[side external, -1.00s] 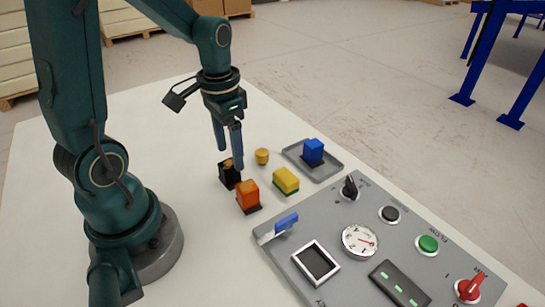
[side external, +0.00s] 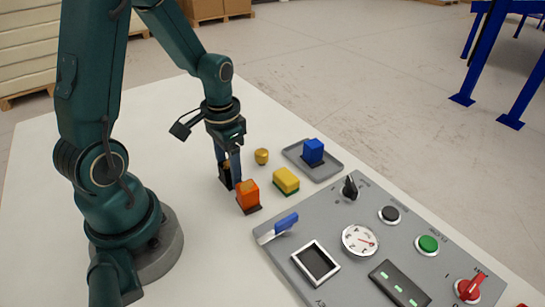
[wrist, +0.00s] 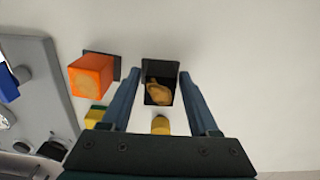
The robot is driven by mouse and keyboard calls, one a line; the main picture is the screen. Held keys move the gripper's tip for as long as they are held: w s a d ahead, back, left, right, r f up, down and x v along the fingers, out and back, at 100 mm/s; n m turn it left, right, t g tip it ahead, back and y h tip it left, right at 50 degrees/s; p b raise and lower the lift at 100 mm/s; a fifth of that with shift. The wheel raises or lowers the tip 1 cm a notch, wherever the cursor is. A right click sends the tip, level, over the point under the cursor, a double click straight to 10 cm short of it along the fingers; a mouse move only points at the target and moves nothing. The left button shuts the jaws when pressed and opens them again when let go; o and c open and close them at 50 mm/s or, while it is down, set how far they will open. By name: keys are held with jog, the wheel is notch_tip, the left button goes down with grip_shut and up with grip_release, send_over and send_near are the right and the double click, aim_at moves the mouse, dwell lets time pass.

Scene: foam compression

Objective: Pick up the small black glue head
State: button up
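The small black glue head (side external: 226,184) stands on the white table, partly hidden behind my fingers in the side view. In the wrist view the black glue head (wrist: 160,68) shows a brownish patch on its top and lies between my two fingers. My gripper (side external: 229,172) points down with its fingertips low around the glue head. In the wrist view my gripper (wrist: 159,74) is open, one finger on each side of it. Narrow gaps seem to show, though contact is hard to judge.
An orange block (side external: 248,195) on a dark base stands close beside the glue head. A yellow-green block (side external: 286,181), a brass knob-like piece (side external: 262,156) and a grey tray (side external: 327,170) with a blue block (side external: 313,151) lie farther right. A grey control panel (side external: 330,220) fills the front right.

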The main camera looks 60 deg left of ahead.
grip_shut()
jog(key=shift+r, duration=0.15)
